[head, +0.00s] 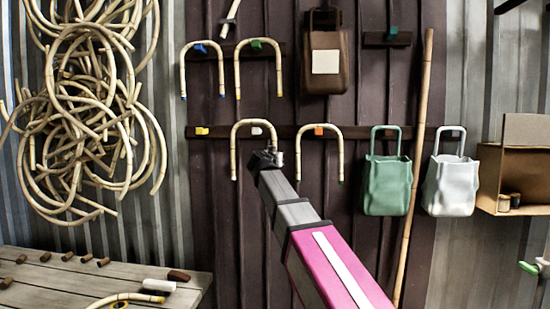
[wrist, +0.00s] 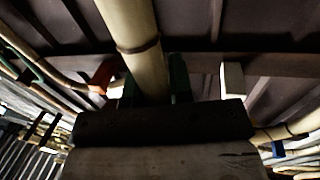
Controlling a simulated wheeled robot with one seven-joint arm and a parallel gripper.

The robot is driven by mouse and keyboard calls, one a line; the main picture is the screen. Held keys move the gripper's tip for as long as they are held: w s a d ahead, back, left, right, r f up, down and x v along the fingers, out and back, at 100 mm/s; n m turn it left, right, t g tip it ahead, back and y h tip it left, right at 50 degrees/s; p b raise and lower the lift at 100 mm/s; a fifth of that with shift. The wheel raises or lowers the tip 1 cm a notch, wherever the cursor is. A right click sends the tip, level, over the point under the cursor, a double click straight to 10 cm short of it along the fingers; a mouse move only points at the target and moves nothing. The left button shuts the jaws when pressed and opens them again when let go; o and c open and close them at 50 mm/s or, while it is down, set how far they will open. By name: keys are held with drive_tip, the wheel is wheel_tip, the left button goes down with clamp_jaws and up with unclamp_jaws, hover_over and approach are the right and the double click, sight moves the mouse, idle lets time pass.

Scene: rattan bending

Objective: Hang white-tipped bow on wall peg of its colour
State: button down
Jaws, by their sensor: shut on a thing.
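A pale rattan bow (head: 234,150), an upside-down U, is on the wall with its crown just above the white peg (head: 257,131). The peg shows under the arch; whether the bow rests on it I cannot tell. My gripper (head: 270,157) is at the bow's right leg. In the wrist view my gripper (wrist: 152,85) is shut on a rattan rod (wrist: 135,30) of this bow. The white peg (wrist: 232,80) shows to its right and the orange peg (wrist: 103,77) to its left. The bow's tip colour is too small to tell.
Another bow (head: 341,155) hangs at the orange peg (head: 318,130), close on the right. Two bows hang above, at the blue peg (head: 201,48) and green peg (head: 256,44). The yellow peg (head: 202,130) is bare. Green (head: 387,188) and white (head: 450,188) bags hang right.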

drive_tip(key=w+f, duration=0.1)
drive_tip(key=w, duration=0.6)
drive_tip(key=shift+w+d+f, duration=0.2)
drive_tip(key=shift+w+d, duration=0.15)
idle(0.5)
drive_tip(key=c, duration=0.9)
unclamp_jaws()
drive_tip(key=shift+c, duration=0.2)
drive_tip(key=shift+s, duration=0.1)
drive_tip(key=v, duration=1)
drive_tip(key=shift+s+a, duration=0.2)
drive_tip(key=shift+s, duration=0.15)
